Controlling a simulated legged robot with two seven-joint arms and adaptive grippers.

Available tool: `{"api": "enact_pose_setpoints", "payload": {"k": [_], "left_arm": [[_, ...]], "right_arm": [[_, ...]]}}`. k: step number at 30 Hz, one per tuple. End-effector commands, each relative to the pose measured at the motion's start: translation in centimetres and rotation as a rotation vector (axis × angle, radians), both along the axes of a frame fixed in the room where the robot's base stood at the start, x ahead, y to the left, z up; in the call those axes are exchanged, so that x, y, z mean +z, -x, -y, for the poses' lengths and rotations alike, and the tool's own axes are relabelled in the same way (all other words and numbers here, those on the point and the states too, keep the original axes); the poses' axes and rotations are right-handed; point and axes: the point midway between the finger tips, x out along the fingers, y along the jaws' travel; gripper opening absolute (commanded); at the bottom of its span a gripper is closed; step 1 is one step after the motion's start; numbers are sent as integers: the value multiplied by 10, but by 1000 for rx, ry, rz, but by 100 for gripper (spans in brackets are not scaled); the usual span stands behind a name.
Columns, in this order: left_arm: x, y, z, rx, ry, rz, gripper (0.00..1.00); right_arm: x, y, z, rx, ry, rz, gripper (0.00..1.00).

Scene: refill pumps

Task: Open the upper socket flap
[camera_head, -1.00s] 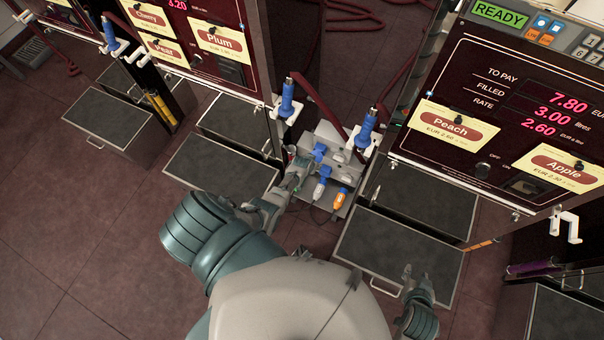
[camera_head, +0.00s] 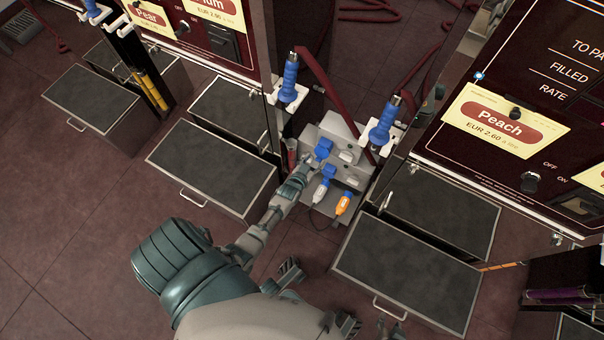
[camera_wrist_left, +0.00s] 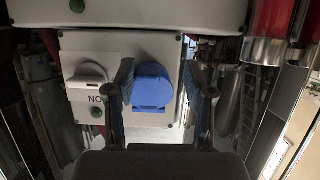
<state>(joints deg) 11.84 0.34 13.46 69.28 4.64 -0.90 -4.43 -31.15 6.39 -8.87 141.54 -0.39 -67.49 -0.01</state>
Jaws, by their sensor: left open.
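The upper socket flap (camera_head: 321,150) is blue and sits on the grey socket panel (camera_head: 345,128). In the left wrist view the blue flap (camera_wrist_left: 152,86) looks closed over its socket. My left gripper (camera_head: 306,167) is at the panel, just below and left of the flap. In the left wrist view its open fingers (camera_wrist_left: 164,78) stand on either side of the flap, with nothing held. I cannot tell whether a finger touches it. My right gripper (camera_head: 390,328) is at the bottom edge, partly cut off, with its fingers apart and empty.
Below the flap, a blue-and-grey plug (camera_head: 323,187) and an orange plug (camera_head: 343,204) sit on the panel. Blue nozzles (camera_head: 289,78) and (camera_head: 385,122) hang on either side above it. Grey-topped drawers (camera_head: 212,165) and (camera_head: 405,275) flank the panel. The floor at the lower left is clear.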

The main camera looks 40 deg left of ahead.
Motion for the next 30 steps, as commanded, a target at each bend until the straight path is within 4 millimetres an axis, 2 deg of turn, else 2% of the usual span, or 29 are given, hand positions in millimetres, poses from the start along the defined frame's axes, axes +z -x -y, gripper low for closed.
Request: {"api": "enact_pose_setpoints", "payload": {"k": [1, 3, 21, 24, 30], "left_arm": [[-14, 3, 1, 1, -7, 15, 52], [-15, 1, 3, 1, -19, 52, 52], [-31, -17, -5, 5, -83, 347, 52], [-11, 2, 2, 5, -86, 363, 52], [-7, 44, 15, 5, -91, 364, 52]], "right_arm": [[-21, 6, 2, 0, 1, -24, 40], [-37, 10, 5, 0, -2, -42, 40], [-158, 57, 3, -3, 5, -218, 40], [-134, 46, 4, -2, 2, -178, 40], [-116, 38, 6, -1, -3, -148, 40]]}}
